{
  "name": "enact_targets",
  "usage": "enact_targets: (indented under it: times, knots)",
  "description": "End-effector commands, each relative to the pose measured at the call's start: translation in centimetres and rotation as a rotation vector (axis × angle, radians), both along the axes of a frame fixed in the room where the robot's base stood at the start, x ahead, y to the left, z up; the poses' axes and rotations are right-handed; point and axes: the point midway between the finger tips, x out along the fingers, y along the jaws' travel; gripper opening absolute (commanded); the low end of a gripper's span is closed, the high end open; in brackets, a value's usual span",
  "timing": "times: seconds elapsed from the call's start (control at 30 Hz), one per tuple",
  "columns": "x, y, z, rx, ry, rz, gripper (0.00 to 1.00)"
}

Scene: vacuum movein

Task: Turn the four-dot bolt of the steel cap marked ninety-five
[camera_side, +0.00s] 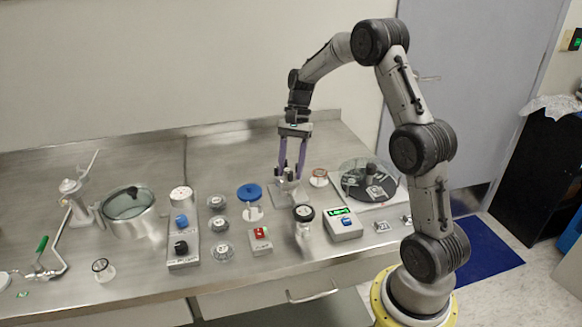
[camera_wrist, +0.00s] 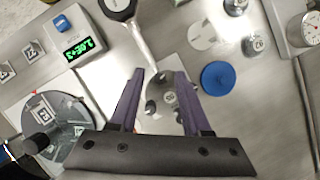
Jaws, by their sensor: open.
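My gripper (camera_side: 290,176) is open and points down over a small steel fitting (camera_side: 287,196) on a pale plate. In the wrist view, the open fingers of my gripper (camera_wrist: 160,76) stand on either side of this fitting (camera_wrist: 165,101). The fitting has a small round marked tag (camera_wrist: 170,96) and dark bolt-like parts between the fingers. The mark on the tag is too small to read, and I cannot make out bolt dots. I cannot tell whether this is the cap marked ninety-five. Nothing shows held in the fingers.
A blue disc (camera_side: 249,190) stands left of my gripper. A round glass-covered plate (camera_side: 356,187) is at right. Several small round pieces and a switch box (camera_side: 184,250) stand left.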

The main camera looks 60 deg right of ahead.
Motion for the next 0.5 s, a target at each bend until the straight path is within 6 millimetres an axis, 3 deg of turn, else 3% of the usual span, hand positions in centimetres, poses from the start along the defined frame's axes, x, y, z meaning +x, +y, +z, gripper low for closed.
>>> enact_targets:
  times: [0.1,0.37,0.5]
  knots:
    - [-0.01,0.0,0.0,0.0,0.0,0.0,0.46]
    - [-0.02,-0.02,0.03,0.0,0.001,0.0,0.0]
    - [-0.01,-0.03,0.03,0.0,0.001,0.0,0.0]
